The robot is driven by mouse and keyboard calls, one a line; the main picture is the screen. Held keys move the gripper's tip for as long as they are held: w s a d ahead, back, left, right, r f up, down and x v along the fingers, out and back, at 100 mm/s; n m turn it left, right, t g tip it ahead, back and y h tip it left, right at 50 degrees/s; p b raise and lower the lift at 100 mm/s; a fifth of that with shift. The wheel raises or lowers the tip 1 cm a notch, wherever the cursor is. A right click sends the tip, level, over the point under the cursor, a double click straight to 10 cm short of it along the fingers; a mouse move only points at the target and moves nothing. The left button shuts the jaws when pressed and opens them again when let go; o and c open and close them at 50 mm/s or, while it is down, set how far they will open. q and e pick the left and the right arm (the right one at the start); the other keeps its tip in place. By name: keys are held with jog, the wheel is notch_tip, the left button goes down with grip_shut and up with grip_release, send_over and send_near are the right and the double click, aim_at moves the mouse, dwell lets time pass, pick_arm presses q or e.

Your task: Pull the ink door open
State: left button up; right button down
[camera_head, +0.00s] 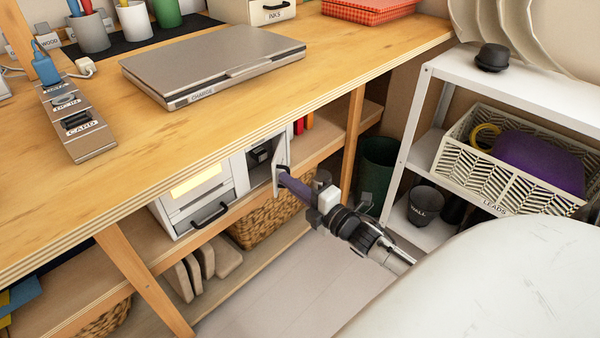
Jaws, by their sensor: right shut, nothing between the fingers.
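A white printer (172,220) stands on the shelf under the desk. On its right side, the small white ink door (282,160) stands swung out at an angle, and a dark inside (260,153) shows to its left. My right gripper (284,180) is at the lower part of this door, its purple fingers shut with nothing seen between them. The fingertips look close to the door's outer side or edge; I cannot tell whether they touch. The door's handle cannot be made out. My left gripper is not in view.
The desk top (235,125) overhangs the printer, with a wooden leg (354,140) right of the door. A wicker basket (262,225) sits below. A dark green bin (375,170) and a white rack (500,85) with a leads crate (462,160) stand to the right.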

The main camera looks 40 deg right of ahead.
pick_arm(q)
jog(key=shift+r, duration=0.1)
pick_arm(e)
jog(key=shift+w, duration=0.25)
jog(key=shift+s+d, duration=0.1)
